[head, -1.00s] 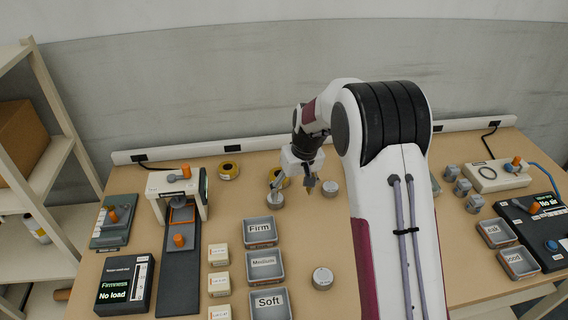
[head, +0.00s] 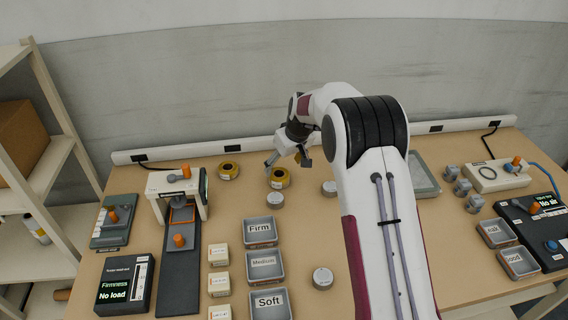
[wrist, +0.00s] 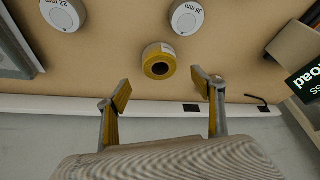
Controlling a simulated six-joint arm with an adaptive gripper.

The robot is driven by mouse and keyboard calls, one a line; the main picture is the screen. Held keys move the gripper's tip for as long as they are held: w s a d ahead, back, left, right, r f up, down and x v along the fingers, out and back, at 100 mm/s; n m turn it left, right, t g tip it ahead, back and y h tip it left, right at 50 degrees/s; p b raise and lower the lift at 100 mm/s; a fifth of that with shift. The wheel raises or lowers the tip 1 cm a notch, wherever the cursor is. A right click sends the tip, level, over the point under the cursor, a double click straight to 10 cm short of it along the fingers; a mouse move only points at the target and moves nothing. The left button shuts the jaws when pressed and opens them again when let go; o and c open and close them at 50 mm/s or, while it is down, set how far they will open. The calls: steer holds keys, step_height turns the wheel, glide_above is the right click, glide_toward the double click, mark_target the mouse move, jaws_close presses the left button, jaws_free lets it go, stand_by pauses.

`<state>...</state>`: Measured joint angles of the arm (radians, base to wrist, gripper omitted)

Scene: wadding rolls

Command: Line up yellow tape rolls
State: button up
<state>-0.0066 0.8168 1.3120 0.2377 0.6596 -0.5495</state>
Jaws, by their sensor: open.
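One yellow tape roll (head: 279,178) lies flat on the table, in front of my gripper (head: 287,163). One yellow roll (wrist: 159,61) shows just beyond the fingertips, roughly centred across the gap. Its dark centre hole faces the camera. I cannot make out the other yellow roll in the wrist view.
Grey rolls (head: 275,199) and (head: 329,188) stand close by; the wrist view shows labels on a 36 mm roll (wrist: 187,17) and a 22 mm roll (wrist: 63,13). Another grey roll (head: 322,278) is nearer the front. Labelled trays (head: 260,244) stand at centre, a white-framed device (head: 158,184) left.

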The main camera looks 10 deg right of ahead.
mark_target(280, 174)
steer(key=shift+x, duration=3.85)
steer(key=c, duration=1.2)
